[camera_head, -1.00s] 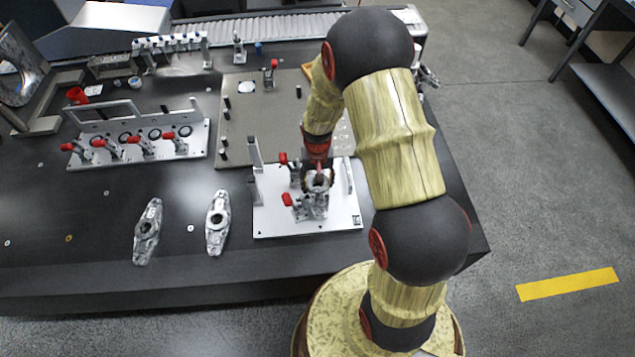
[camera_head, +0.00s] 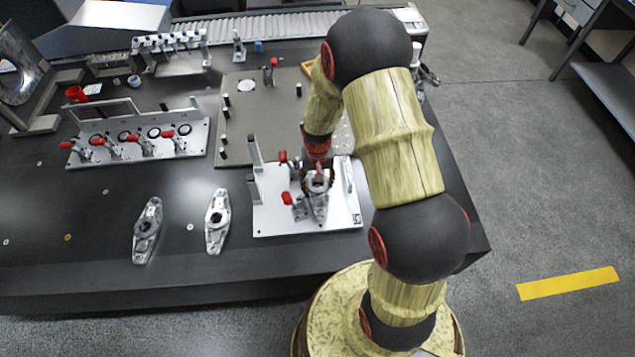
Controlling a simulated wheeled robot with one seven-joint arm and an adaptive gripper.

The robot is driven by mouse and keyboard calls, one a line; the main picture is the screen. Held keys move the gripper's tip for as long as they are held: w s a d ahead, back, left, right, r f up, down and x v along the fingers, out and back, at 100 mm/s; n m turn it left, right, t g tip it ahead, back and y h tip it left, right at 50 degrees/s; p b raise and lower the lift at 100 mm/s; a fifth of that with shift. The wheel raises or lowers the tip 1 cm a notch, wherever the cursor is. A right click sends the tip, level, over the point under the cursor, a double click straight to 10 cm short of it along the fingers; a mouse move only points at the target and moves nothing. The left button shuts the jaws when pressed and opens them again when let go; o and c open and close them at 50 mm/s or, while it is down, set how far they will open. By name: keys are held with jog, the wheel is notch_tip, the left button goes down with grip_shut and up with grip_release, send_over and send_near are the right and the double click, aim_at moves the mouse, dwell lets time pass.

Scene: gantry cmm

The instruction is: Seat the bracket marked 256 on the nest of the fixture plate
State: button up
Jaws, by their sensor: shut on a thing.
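The fixture plate (camera_head: 270,222) is a pale metal plate on the dark table, with upright posts and red-tipped clamps on it. A grey metal bracket (camera_head: 319,204) is over the plate's middle, between the clamps and the right-hand post. My gripper (camera_head: 318,176) points down at the far end of this bracket and is shut on it. The bracket's marking is too small to read, and I cannot tell whether it touches the nest, which is hidden beneath it. Two similar brackets, one at the left (camera_head: 147,230) and one nearer the plate (camera_head: 217,221), lie on the table.
Another plate with several red-handled clamps (camera_head: 138,150) stands at the left. A flat brown-grey plate (camera_head: 255,125) with small posts lies behind the fixture. A red cup (camera_head: 76,94) stands at the back left. The table front left is clear.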

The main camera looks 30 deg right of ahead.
jog(key=shift+f+b, duration=0.45)
jog(key=shift+f, duration=0.3)
jog(key=o, duration=1.7)
jog(key=shift+o, duration=0.2)
notch_tip(320, 180, up, 12)
